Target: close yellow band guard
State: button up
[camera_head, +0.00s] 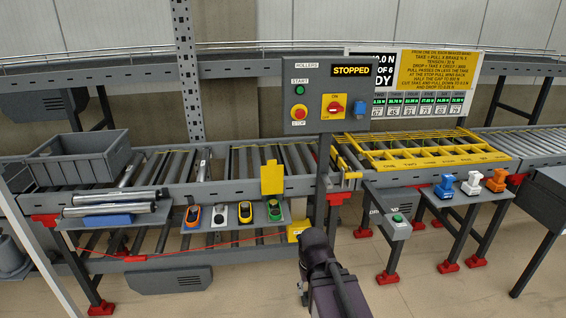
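A yellow barred frame (430,149) with lettering along its front edge lies low over the rollers at the right. Shorter yellow bars (346,160) stand at its left end. A separate yellow plate (272,179) stands upright on the conveyor's front side, just above a green-and-black device (274,210). I cannot tell for certain which yellow piece is the band guard. Part of my dark arm rises at the bottom centre, below and in front of the conveyor. My gripper's fingers cannot be made out, and the arm is apart from both yellow pieces in the picture.
A control box (330,93) reading STOPPED stands on a post at centre. Several handheld tools lie on a front shelf (208,235). A grey bin (80,160) sits at left. Blue, white and orange items stand on a right shelf (455,202). A green-button box (397,222) juts out front.

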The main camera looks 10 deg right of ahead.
aim_at(271, 175)
jog(key=u, duration=0.25)
jog(key=i, duration=1)
jog(key=z, duration=0.25)
